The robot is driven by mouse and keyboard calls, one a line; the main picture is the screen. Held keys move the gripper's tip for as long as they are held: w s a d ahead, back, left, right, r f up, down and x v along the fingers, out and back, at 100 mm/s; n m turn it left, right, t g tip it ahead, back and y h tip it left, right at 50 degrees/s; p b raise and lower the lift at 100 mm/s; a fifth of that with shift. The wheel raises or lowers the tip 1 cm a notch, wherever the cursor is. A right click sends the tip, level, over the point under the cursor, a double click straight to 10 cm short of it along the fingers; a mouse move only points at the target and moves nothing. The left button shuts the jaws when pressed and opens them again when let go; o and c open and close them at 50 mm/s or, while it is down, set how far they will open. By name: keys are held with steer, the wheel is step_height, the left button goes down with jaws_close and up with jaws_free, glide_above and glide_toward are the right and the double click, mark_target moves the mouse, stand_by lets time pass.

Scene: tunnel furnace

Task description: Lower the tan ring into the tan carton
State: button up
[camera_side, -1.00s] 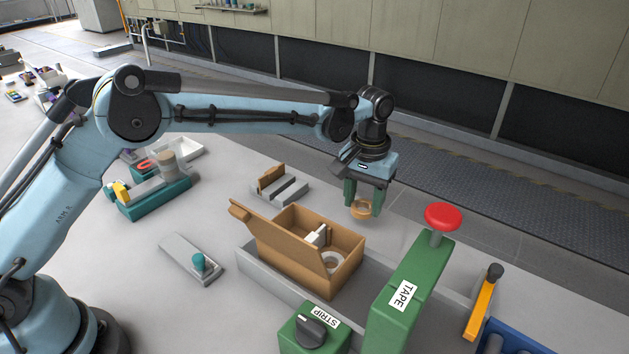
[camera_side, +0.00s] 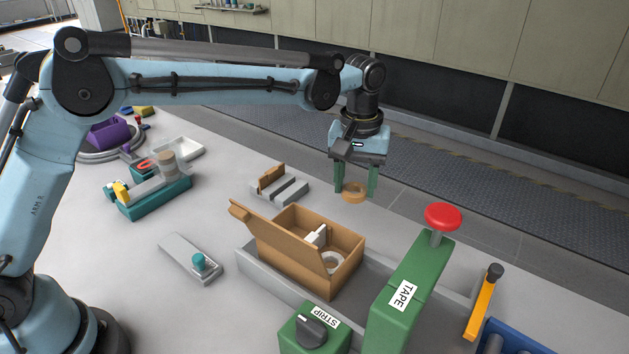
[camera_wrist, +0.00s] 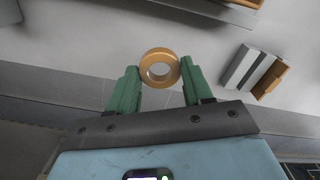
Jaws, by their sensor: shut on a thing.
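The tan ring (camera_side: 353,192) is held between the green fingers of my gripper (camera_side: 356,188), raised above the table behind the carton. In the wrist view the ring (camera_wrist: 159,69) sits between the two fingertips (camera_wrist: 160,76), its hole facing the camera. The tan carton (camera_side: 297,279) stands open in a grey channel, its lid flap tilted up on the left front side. Inside the carton are a white ring (camera_side: 333,262) and a white block-like piece (camera_side: 317,236). The ring is apart from the carton.
A green TAPE post (camera_side: 398,300) with a red button (camera_side: 443,216) stands right of the carton. A green STRIP box with a dark knob (camera_side: 311,331) is in front. A grey slotted holder with a tan piece (camera_side: 279,186) lies behind left. A teal fixture (camera_side: 155,197) stands farther left.

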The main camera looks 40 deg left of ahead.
steer(key=s+a+r+n, duration=0.4)
steer(key=s+r+n, duration=0.3)
steer(key=s+n, duration=0.6)
steer(key=shift+a+f, duration=0.1)
steer(key=shift+f, duration=5.3)
steer(key=shift+f, duration=0.5)
steer(key=o, duration=0.9)
steer(key=c, duration=0.4)
steer(key=shift+c, duration=0.2)
steer(key=shift+r, duration=0.7)
